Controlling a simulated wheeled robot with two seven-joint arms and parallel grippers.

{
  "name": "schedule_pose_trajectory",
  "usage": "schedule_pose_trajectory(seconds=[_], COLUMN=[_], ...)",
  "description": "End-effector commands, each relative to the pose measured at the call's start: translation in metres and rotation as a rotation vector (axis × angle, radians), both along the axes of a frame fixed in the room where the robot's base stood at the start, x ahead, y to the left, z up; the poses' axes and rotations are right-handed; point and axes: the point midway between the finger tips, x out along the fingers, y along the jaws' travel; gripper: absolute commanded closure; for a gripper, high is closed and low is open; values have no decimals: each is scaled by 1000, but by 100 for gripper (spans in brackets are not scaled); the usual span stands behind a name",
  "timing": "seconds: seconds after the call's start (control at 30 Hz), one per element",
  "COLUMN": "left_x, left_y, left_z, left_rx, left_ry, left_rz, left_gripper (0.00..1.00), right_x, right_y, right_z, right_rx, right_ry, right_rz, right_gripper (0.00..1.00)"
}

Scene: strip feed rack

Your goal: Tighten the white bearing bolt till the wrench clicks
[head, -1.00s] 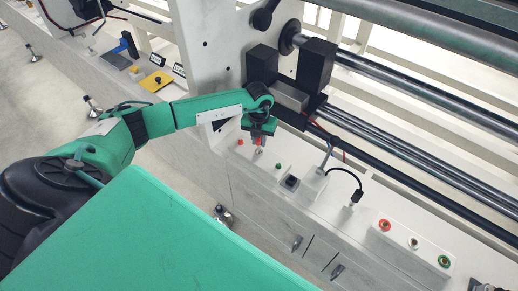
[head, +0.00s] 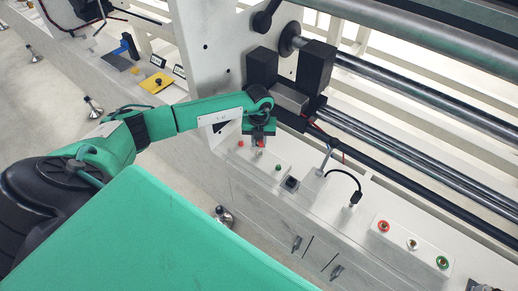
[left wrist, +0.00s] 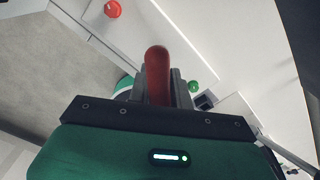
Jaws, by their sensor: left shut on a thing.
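My left gripper (head: 260,139) is shut on a red handle (head: 261,142), which looks like the wrench's. The red handle also shows in the left wrist view (left wrist: 157,72), upright between the jaws (left wrist: 157,90). Below it is the white ledge block with a red bolt head (head: 240,143) on one side and a green one (head: 278,167) on the other. The handle stands between these two, where a pale spot (head: 260,153) shows; the white bolt and the wrench's contact with it are hidden or too small to tell. My right gripper is out of view.
A second panel on the right carries red (head: 384,226), white (head: 412,244) and green (head: 442,262) round parts. A black cable (head: 345,174) arches over the ledge. Dark bearing blocks (head: 315,70) and steel rollers (head: 410,140) rise behind. A yellow plate (head: 157,82) lies at far left.

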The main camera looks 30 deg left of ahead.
Motion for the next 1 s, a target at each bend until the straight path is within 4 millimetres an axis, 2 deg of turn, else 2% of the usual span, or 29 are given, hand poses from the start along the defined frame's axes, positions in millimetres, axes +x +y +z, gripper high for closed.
schedule_pose_trajectory(seconds=[0.23, 1.0], left_x=[0, 0], left_y=[0, 0], left_z=[5, 44], left_rx=[1, 0], left_ry=[-1, 0], left_rz=[-1, -1], left_gripper=[100, 100], right_x=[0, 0], right_y=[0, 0], right_z=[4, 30], right_rx=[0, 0], right_ry=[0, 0], right_rz=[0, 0], right_gripper=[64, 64])
